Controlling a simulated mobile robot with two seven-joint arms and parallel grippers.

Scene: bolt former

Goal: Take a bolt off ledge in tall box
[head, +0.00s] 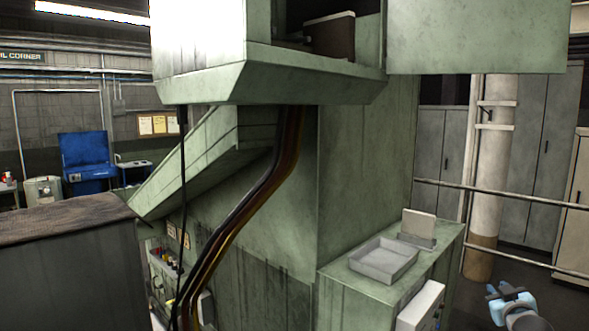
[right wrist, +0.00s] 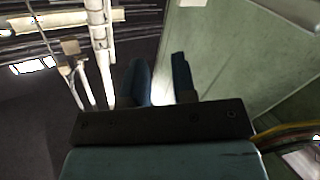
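A tall green machine housing (head: 365,150) fills the middle of the head view. Its upper box (head: 310,75) has an open front, with a dark brown block (head: 330,35) inside. The ledge in it is mostly out of sight, and I cannot make out any bolt. My right gripper (head: 498,291) is low at the far right of the head view, apart from the housing. In the right wrist view its two blue fingers (right wrist: 160,78) stand apart with nothing visible between them. My left gripper is not in view.
A low green cabinet (head: 345,290) with a shallow grey tray (head: 384,260) on top juts out at the lower right. A handrail (head: 520,197) and white column (head: 490,150) stand behind my right gripper. Cables (head: 255,200) hang under the upper box. A grey block (head: 75,260) fills the lower left.

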